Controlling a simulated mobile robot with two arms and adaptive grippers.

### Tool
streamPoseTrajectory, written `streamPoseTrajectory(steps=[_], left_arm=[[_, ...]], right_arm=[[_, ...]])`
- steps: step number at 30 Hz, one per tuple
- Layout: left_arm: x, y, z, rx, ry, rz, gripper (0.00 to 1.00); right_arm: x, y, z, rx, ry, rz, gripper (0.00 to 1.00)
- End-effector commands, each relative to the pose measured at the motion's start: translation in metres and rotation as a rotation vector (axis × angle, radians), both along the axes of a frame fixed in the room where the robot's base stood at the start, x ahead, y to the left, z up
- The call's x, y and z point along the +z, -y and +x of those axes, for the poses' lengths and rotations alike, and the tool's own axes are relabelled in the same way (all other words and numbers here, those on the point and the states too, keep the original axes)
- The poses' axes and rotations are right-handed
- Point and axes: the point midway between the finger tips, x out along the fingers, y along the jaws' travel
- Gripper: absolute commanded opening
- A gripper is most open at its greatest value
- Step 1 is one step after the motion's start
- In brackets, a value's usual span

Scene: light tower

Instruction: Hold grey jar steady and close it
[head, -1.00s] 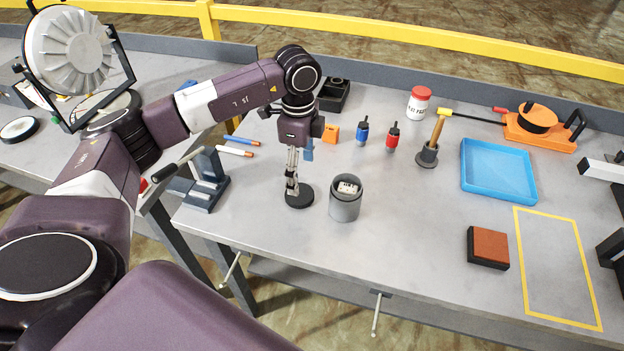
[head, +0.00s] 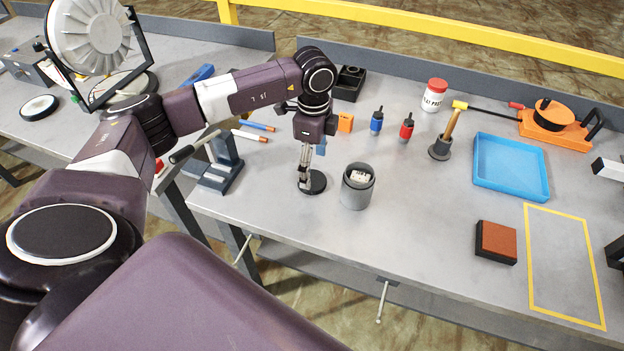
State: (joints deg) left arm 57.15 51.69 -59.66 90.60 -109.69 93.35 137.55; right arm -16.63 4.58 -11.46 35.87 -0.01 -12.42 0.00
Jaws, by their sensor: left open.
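The grey jar (head: 357,194) stands upright and open on the bench, with a white labelled item inside. A flat black disc (head: 317,183), which looks like its lid, lies on the bench just left of the jar. My left gripper (head: 305,184) points down at the disc's left side, with its fingers open. I cannot tell whether the fingertips touch the disc. Nothing is holding the jar. My right gripper is not in view.
A blue tray (head: 511,190), a red-brown block (head: 496,241) and a yellow-outlined area lie to the right. The bench in front of the jar is clear.

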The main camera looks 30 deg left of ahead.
Motion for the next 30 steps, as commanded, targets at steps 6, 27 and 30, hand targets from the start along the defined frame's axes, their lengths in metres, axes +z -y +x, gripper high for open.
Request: streamPoseTrajectory(steps=[6, 27, 30], left_arm=[[-0.030, -0.001, 0.001, 0.000, -0.007, 0.001, 0.75], [-0.048, -0.001, 0.002, -0.001, -0.002, 0.000, 0.54], [-0.048, -0.001, 0.002, -0.001, -0.002, 0.000, 0.47]], right_arm=[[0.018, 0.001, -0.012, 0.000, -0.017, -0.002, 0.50], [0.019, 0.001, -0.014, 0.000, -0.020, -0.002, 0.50], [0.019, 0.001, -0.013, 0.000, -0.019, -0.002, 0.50]])
